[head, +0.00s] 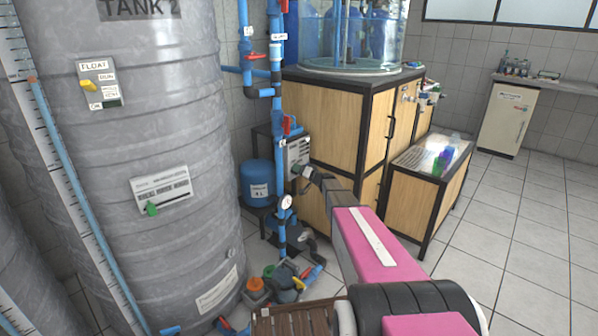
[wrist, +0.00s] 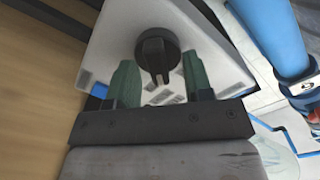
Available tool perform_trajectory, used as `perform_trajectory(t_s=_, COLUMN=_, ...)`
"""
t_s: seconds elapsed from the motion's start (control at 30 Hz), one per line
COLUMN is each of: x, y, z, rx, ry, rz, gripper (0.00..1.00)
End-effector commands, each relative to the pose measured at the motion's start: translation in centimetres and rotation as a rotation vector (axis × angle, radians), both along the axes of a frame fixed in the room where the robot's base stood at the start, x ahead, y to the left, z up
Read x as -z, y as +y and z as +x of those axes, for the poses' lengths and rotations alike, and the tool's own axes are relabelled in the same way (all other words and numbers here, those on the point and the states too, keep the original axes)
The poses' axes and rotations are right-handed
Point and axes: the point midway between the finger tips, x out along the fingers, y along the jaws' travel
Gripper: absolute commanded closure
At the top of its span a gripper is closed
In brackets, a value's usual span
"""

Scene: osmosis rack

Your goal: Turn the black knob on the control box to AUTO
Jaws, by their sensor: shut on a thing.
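The control box shows in the wrist view as a pale panel (wrist: 110,35) with the black knob (wrist: 157,52) on its face. The knob's grip bar points down the picture, towards my gripper's palm. Small labels surround the knob, too blurred to read. My gripper (wrist: 158,64) has its two green fingers on either side of the knob and is shut on it. In the head view, the grey control box (head: 298,149) is fixed beside the blue pipes, with my gripper (head: 299,171) at its lower front. The knob cannot be made out there.
Blue pipes with red valve handles (head: 291,124) run just left of the box; a blue pipe (wrist: 270,40) also shows at right in the wrist view. A wooden cabinet (head: 330,122) stands behind. The large grey tank (head: 120,190) fills the left. Floor at right is clear.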

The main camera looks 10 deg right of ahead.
Motion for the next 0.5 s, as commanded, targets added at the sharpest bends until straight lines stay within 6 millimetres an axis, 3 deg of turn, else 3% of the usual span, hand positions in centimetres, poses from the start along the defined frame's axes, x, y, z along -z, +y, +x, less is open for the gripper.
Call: perform_trajectory(t_s=0.5, x=0.15, y=-0.11, z=0.03, rx=0.0, ry=0.09, rz=0.11, gripper=0.77)
